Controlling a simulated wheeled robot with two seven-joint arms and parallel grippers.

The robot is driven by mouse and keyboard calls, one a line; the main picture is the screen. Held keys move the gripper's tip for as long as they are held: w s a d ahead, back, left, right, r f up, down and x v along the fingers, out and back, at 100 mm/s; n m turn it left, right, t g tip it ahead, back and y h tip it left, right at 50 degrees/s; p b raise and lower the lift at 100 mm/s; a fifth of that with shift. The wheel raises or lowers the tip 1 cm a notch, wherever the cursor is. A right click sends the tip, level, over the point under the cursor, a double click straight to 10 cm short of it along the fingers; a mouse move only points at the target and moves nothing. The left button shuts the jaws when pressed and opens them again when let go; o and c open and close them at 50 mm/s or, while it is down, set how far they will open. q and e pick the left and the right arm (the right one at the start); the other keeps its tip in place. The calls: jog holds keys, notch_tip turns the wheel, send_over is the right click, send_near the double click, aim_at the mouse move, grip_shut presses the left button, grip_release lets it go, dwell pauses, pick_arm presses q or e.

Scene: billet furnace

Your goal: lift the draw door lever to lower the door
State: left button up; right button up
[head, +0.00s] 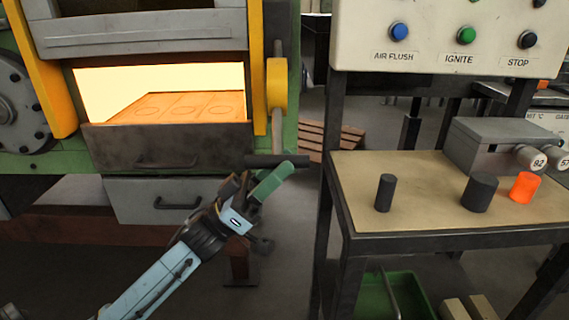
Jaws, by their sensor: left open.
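The lever (276,122) hangs down from a yellow hub on the right side of the green furnace. Its black crosswise grip (262,160) is at the lower end. My left gripper (258,182) is open just below the grip, with its green finger reaching up close to the grip's right part. I cannot tell whether they touch. A grey door panel (140,36) stands above the glowing furnace opening (110,85), which is uncovered. Orange-hot slabs with faint rings (180,106) show inside. My right gripper is not in view.
A dark front panel (170,146) with a handle is below the opening, and a grey drawer (150,201) below that. At right, a table (420,205) holds two dark cylinders, a glowing orange billet (525,187) and a grey box. A button panel (440,40) stands above.

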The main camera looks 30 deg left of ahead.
pick_arm(q)
jog(key=shift+x, duration=0.85)
jog(key=shift+c, duration=0.4)
grip_shut()
